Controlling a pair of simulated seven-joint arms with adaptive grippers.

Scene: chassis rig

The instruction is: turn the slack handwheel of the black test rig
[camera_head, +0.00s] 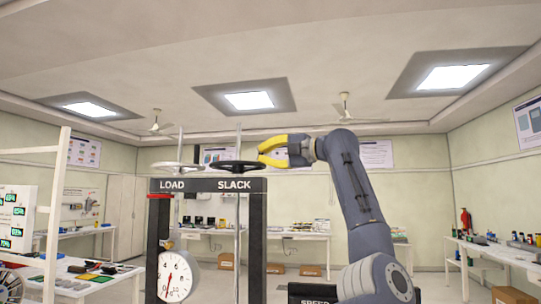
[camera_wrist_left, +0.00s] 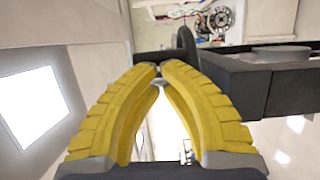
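The black test rig (camera_head: 257,235) stands left of centre in the head view, its top beam lettered LOAD and SLACK. The black slack handwheel (camera_head: 236,166) lies flat above the SLACK lettering, around an upright rod. My left gripper (camera_head: 260,153) is at the wheel's right edge, its yellow fingertips slightly above the rim. In the left wrist view the fingertips (camera_wrist_left: 160,68) nearly meet, with nothing clear between them. The dark wheel (camera_wrist_left: 186,45) shows edge-on just past the right finger, which hides part of it. I cannot tell whether they touch. My right gripper is not in view.
A pale load handwheel (camera_head: 177,167) sits left of the slack wheel. A round dial (camera_head: 177,277) hangs in the rig below it. A white frame (camera_head: 55,215) stands at the left. Benches line the walls. The air above the wheels is free except for their rods.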

